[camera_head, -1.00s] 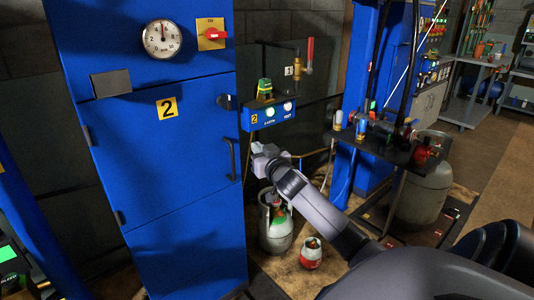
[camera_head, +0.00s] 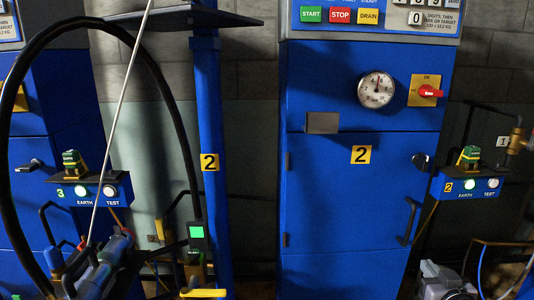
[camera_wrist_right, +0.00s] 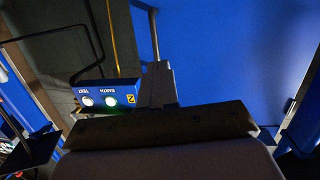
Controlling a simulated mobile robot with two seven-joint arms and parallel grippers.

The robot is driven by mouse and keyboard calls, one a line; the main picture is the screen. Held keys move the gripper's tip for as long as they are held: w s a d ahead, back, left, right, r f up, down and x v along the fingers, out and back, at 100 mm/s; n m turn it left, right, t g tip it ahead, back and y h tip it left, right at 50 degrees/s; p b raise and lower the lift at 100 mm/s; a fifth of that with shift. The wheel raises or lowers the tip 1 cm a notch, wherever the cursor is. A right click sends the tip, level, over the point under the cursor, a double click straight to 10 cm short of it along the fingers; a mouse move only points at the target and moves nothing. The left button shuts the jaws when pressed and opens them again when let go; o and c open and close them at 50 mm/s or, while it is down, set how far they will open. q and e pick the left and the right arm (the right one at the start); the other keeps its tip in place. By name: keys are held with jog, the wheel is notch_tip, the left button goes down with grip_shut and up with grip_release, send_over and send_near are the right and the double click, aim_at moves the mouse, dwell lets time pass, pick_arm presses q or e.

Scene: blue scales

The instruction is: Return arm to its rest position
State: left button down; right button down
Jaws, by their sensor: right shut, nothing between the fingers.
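My left gripper is in neither view.
The tall blue cabinet marked 2 (camera_head: 345,185) has a gauge (camera_head: 376,89), a red-handled switch (camera_head: 429,91) and a door handle (camera_head: 409,222). The EARTH/TEST box (camera_head: 470,186) is right of it. A black hose (camera_head: 20,95) loops at left beside a blue post (camera_head: 210,120).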

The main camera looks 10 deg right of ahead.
jog(key=s+a+f+n+g+y, duration=0.1)
jog(key=s+a+f+g+y, duration=0.1)
jog(key=s+a+f, duration=0.45)
jog(key=s+a+f+n+g+y, duration=0.2)
jog(key=s+a+f+y, duration=0.15)
jog(key=s+a, duration=0.6)
jog(key=s+a+f+n+g+y, duration=0.1)
jog(key=s+a+f, duration=0.45)
jog(key=a, duration=0.45)
notch_tip(320, 180, up, 10)
jog(key=p, duration=1.3)
jog(key=shift+s+d+n, duration=0.3)
jog(key=shift+s+d, duration=0.05)
jog(key=shift+d, duration=0.1)
jog(key=shift+f, duration=0.1)
